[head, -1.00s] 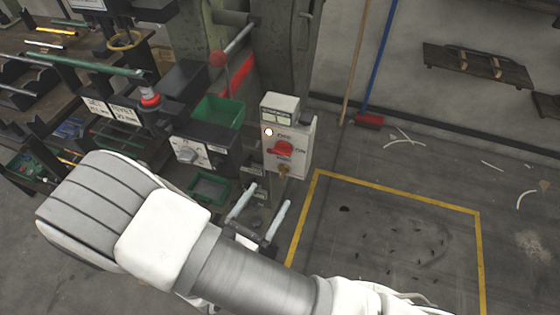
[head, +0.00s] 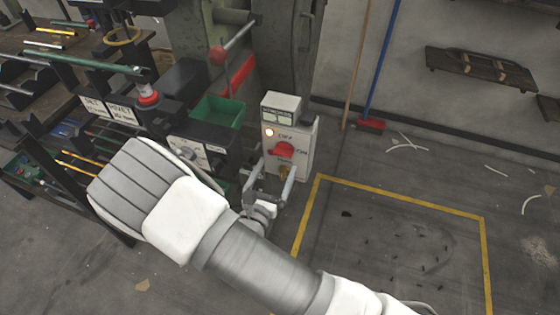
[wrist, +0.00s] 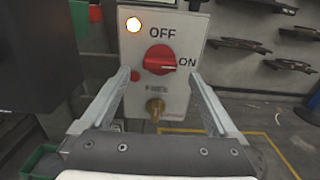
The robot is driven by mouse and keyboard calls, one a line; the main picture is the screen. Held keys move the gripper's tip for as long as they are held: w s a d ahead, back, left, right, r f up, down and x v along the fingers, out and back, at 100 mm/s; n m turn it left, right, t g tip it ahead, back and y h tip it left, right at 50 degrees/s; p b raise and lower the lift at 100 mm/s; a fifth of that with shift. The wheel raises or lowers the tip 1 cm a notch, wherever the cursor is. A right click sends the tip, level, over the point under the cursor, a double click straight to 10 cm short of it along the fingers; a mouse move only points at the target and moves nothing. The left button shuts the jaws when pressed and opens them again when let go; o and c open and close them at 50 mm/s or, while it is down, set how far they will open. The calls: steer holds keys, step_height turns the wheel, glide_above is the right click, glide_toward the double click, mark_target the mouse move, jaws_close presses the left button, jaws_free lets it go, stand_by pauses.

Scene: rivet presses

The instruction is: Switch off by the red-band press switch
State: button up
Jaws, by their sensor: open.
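The grey switch box (head: 287,140) is on the front of the press with the red band (head: 237,76). Its red rotary knob (head: 283,149) also shows large in the wrist view (wrist: 159,60). OFF is printed above the knob and ON to its right. The pale mark on the knob lies toward ON. A lamp (wrist: 133,25) at the upper left of the panel is lit. My gripper (head: 272,168) is open and empty in front of the box. In the wrist view its fingers (wrist: 158,82) stand left and right, just below the knob, apart from it.
A brass-coloured fitting (wrist: 155,108) sticks out below the knob. A black box with a grey dial (head: 187,150) and a green bin (head: 218,111) are to the left.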

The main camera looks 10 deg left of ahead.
mark_target(282, 156)
steer(key=shift+w+d, duration=0.2)
steer(key=shift+w, duration=1.75)
steer(key=c, duration=1.4)
